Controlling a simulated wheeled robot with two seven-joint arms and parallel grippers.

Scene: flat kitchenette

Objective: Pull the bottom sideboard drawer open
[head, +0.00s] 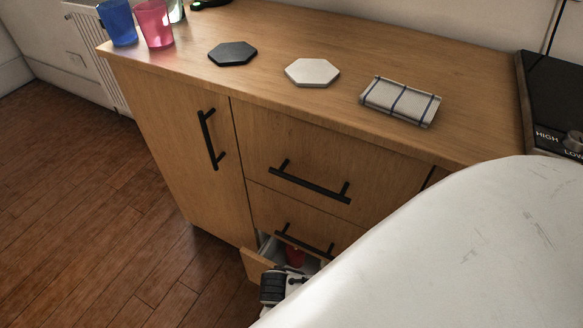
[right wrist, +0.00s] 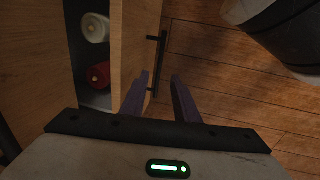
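The wooden sideboard (head: 185,120) has its bottom drawer (head: 257,262) pulled part way out in the head view. A red item (head: 295,256) lies inside it. In the right wrist view the open drawer's front (right wrist: 138,45) stands upright with its black bar handle (right wrist: 161,50). A cream-topped item (right wrist: 95,28) and a red item (right wrist: 98,76) lie inside. My right gripper (right wrist: 163,78) is open, its two purple fingers apart at the handle, with the bar's lower part near the left finger. I cannot tell whether they touch. My left gripper is not in view.
Above are two closed drawers with black handles (head: 297,182) (head: 303,241), and a closed door (head: 185,150) to the left. Cups, coasters and a folded cloth (head: 400,101) sit on top. The wooden floor (head: 90,210) before the sideboard is clear at left.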

